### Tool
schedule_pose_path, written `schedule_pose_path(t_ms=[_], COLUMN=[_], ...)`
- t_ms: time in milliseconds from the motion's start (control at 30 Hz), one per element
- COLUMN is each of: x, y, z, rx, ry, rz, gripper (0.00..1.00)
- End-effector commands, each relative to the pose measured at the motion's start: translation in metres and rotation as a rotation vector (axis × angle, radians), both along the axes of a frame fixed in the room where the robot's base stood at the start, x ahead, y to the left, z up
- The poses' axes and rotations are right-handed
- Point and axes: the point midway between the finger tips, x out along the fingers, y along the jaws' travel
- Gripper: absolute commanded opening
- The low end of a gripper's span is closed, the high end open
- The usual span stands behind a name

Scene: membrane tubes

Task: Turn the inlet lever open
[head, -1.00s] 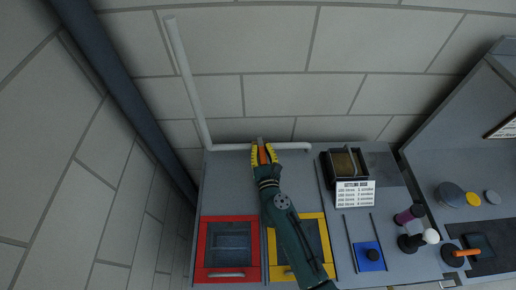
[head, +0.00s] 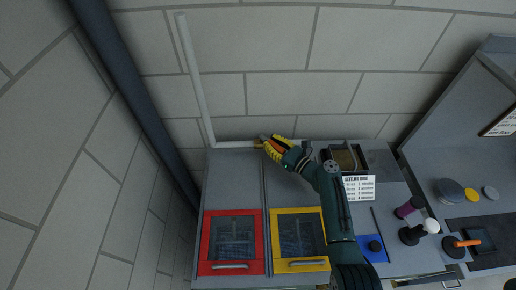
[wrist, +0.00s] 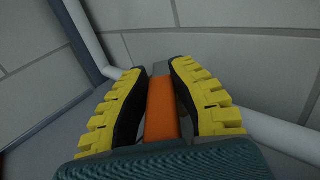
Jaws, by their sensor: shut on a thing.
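The inlet lever (wrist: 160,112) has an orange handle and a grey end, and sits on the white pipe at the back of the bench. My gripper (head: 270,147) has yellow ridged fingers. In the wrist view the fingers (wrist: 158,70) are shut on the orange handle, one on each side. In the head view the gripper comes in from the right and points left and slightly up, at a slant to the pipe. The white pipe (head: 197,85) runs down the wall, bends and passes behind the gripper. The valve body under the lever is mostly hidden.
A red-framed hatch (head: 205,243) and a yellow-framed hatch (head: 299,264) lie at the front. A black-rimmed box with a white sign (head: 358,188) stands to the right. Knobs, including a purple one (head: 408,207), stand further right. The bench left of the gripper is clear.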

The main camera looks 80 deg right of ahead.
Motion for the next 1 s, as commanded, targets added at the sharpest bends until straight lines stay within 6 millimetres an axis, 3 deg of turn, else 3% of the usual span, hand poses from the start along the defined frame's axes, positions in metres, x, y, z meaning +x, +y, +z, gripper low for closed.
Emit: schedule_pose_path(t_ms=[533,567,700,1000], x=[-0.0080,-0.0081,-0.0081,-0.0100], y=[-0.0026,-0.0027,-0.0030,-0.0022], z=[-0.0031,-0.0030,-0.0020,-0.0010], rx=[0.005,0.005,0.003,0.002], ry=[0.002,0.002,0.001,0.001], rz=[0.012,0.012,0.011,0.010], gripper=[0.00,0.28,0.52,0.52])
